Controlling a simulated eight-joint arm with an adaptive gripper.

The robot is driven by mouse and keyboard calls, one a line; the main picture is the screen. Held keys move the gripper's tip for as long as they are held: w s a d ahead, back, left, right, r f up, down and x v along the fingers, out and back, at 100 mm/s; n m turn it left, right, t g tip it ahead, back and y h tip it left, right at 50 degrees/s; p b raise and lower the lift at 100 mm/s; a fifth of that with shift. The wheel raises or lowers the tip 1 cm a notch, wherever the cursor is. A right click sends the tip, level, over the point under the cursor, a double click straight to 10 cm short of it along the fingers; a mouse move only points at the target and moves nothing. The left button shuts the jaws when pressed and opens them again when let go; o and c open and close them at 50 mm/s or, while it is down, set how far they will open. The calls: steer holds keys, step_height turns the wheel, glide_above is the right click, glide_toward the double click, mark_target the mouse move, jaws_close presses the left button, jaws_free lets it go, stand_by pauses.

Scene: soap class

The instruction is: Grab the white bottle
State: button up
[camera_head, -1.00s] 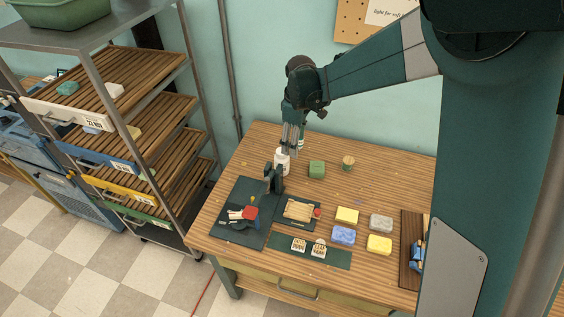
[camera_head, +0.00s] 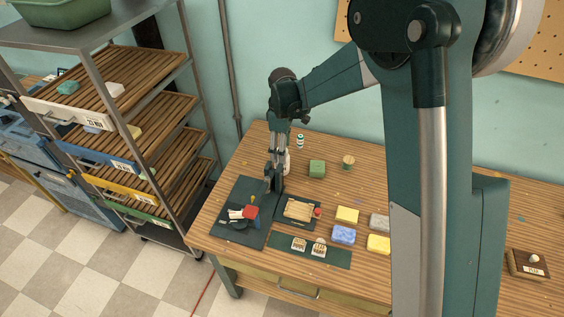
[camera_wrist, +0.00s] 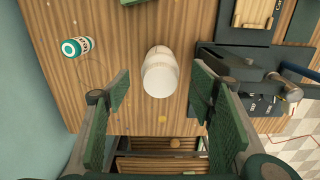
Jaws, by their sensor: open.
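The white bottle (camera_wrist: 160,73) lies ahead of my gripper in the wrist view, lined up with the gap between the two green-padded fingers. In the head view the white bottle (camera_head: 288,162) is on the wooden table, partly hidden by my gripper. My gripper (camera_wrist: 160,92) is open, with a finger on each side of the bottle's line and visible gaps to it. In the head view my gripper (camera_head: 275,182) hangs low at the bottle's near left side. Contact cannot be seen.
A small green-and-white container (camera_wrist: 77,47) stands left of the bottle in the wrist view. A dark stand (camera_wrist: 240,65) is close on the right. A shelf rack (camera_head: 190,110) stands left.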

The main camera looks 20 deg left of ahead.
steer(key=shift+f, duration=1)
steer(key=shift+f, duration=0.1)
steer(key=shift+f, duration=2.5)
steer(key=shift+c, duration=0.4)
steer(key=c, duration=1)
